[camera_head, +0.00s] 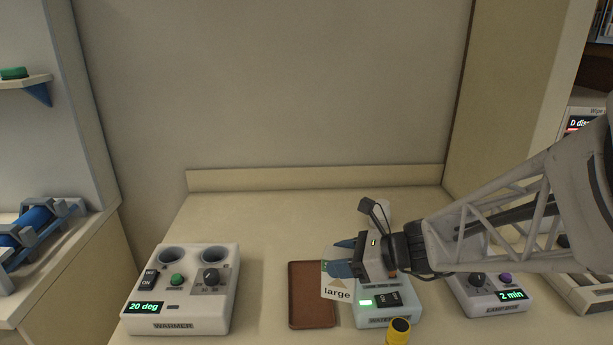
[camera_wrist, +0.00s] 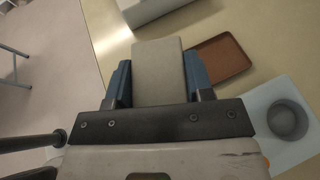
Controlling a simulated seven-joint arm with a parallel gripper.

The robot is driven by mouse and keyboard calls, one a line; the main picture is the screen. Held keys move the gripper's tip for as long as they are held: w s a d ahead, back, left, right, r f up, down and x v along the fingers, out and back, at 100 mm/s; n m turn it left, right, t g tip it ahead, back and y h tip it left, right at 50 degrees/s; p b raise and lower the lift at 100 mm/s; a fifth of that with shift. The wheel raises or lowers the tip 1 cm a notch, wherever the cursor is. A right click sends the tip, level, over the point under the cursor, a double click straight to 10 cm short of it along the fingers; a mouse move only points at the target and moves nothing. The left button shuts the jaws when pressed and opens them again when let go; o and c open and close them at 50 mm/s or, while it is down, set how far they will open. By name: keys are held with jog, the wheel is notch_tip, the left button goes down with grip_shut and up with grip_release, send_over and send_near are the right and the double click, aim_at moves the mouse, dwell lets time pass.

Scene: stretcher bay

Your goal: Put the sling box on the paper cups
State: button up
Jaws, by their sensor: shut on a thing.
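My gripper (camera_head: 338,258) is shut on a pale box, which I take to be the sling box (camera_head: 337,291). In the wrist view the box (camera_wrist: 160,72) is a plain beige block between the two blue fingers of my gripper (camera_wrist: 158,85). It is held over the right edge of the brown tray (camera_head: 302,309) as seen in the head view. A pale shape (camera_head: 381,212) behind my gripper is partly hidden; I cannot tell whether it is the paper cups.
A white warmer (camera_head: 184,291) with two round wells stands left of the tray. A white device (camera_head: 386,312) is under my gripper, with a yellow-capped thing (camera_head: 399,331) in front. Another device (camera_head: 497,297) reads "2 min" at right. The counter's back left is clear.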

jog(key=w+d+r+m+t+h, duration=0.1)
jog(key=w+d+m+t, duration=0.1)
jog(key=w+d, duration=0.7)
jog(key=w+d+r+m+t+h, duration=0.2)
jog(key=w+d, duration=0.7)
jog(key=w, duration=0.5)
jog(key=shift+w+d+r+m+t, duration=0.15)
jog(key=shift+d+r+m+t, duration=0.15)
jog(key=shift+m+t, duration=0.25)
jog(key=shift+w+f, duration=0.1)
jog(key=shift+w, duration=0.05)
jog(key=w+d+f, duration=0.1)
jog(key=w+d, duration=0.1)
jog(key=w, duration=1.3)
jog(key=shift+w+d+f, duration=0.2)
jog(key=shift+w+d, duration=0.05)
jog(key=shift+f, duration=0.1)
jog(key=shift+f, duration=1.65)
jog(key=shift+f, duration=0.15)
